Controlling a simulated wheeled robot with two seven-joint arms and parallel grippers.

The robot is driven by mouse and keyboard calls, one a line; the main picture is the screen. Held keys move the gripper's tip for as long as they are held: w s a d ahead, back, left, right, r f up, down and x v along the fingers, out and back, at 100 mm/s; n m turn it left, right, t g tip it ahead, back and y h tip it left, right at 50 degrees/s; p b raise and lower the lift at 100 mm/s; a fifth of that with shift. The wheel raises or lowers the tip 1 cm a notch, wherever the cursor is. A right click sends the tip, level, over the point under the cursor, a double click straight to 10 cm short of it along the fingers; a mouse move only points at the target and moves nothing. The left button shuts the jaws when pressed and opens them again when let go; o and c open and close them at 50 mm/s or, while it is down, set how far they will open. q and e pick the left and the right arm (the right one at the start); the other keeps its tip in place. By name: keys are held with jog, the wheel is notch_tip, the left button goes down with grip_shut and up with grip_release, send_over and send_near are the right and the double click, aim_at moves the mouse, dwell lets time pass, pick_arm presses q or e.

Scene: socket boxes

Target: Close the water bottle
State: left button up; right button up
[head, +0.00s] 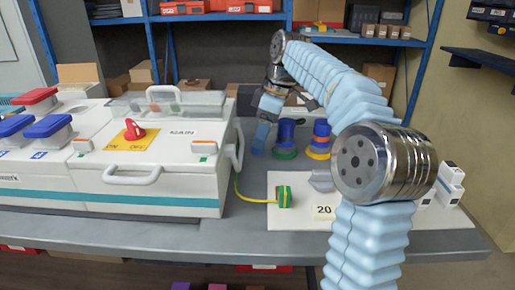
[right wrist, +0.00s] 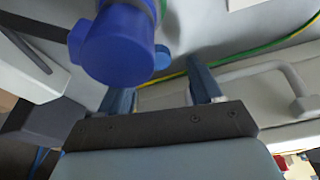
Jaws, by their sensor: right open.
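No water bottle can be made out for certain in either view. Two upright round pieces stand at the back of the bench in the head view: one blue with a green base (head: 286,138), one blue with orange and yellow bands (head: 320,139). My right gripper (head: 262,136) points down just left of the blue and green piece. In the right wrist view, my right gripper (right wrist: 160,80) is open, with nothing seen held between its fingers. A large blue cylinder (right wrist: 118,45) is close by, beyond the left finger and partly overlapping it. My left gripper is not in view.
A white MAIN box (head: 170,160) with a red switch and handles fills the left of the bench. A green block (head: 284,197) with a yellow-green cable lies on a white board (head: 262,216). My right arm hides part of the board's right side. Shelves stand behind.

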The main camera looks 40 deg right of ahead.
jog(key=shift+x, duration=1.6)
jog(key=shift+w, duration=0.15)
jog(key=shift+d, duration=0.1)
jog(key=c, duration=1.2)
jog(key=shift+r, duration=0.2)
notch_tip(320, 180, up, 10)
jog(key=shift+f, duration=0.15)
